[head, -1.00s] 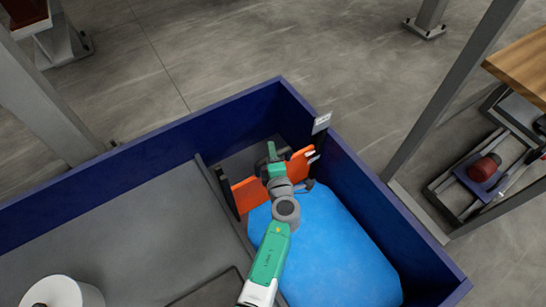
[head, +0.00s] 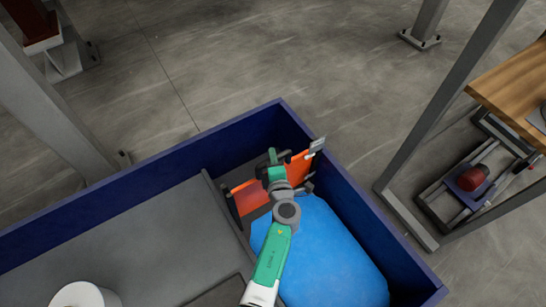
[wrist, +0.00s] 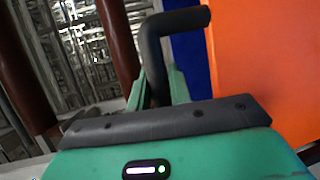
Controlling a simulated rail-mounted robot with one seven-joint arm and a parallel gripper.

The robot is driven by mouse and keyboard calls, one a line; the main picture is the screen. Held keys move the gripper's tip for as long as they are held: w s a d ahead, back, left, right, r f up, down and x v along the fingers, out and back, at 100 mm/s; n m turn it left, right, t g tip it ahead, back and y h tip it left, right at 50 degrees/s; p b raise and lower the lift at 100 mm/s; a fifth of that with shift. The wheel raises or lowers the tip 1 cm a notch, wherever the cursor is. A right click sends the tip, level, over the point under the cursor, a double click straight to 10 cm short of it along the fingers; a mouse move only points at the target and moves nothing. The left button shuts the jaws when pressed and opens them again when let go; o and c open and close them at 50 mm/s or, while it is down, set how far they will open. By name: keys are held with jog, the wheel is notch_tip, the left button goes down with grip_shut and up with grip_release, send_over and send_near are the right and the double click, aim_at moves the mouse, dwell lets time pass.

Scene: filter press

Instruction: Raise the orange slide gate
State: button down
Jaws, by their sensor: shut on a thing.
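The orange slide gate (head: 302,168) stands across the corner bay of the dark blue trough, between two dark guide posts. Its upper edge is near the tops of the posts. My gripper (head: 272,160) is over the middle of the gate and hides part of it. In the wrist view, the orange face of the gate (wrist: 265,65) fills the right side. A black bent handle (wrist: 176,22) runs down between the green fingers of my gripper (wrist: 156,88), which is shut on it. The lower end of the handle is hidden.
The blue trough wall (head: 360,220) rises close on the right of the gate. A bright blue mass (head: 325,255) fills the bay in front of it. A grey panel (head: 130,235) lies to the left, with a white cylinder (head: 85,295). A grey frame post (head: 450,95) stands beyond the right wall.

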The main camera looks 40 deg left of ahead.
notch_tip(320, 180, up, 7)
jog(key=p, duration=0.5)
jog(key=shift+p, duration=0.3)
jog(key=shift+w+r, duration=0.15)
jog(key=shift+r, duration=0.15)
jog(key=c, duration=1.5)
grip_release()
jog(key=shift+o, duration=1)
jog(key=shift+s+d, duration=0.1)
jog(key=shift+s, duration=0.1)
jog(key=p+v, duration=0.4)
jog(key=v, duration=0.3)
jog(key=shift+s+d, duration=0.15)
jog(key=shift+d, duration=0.05)
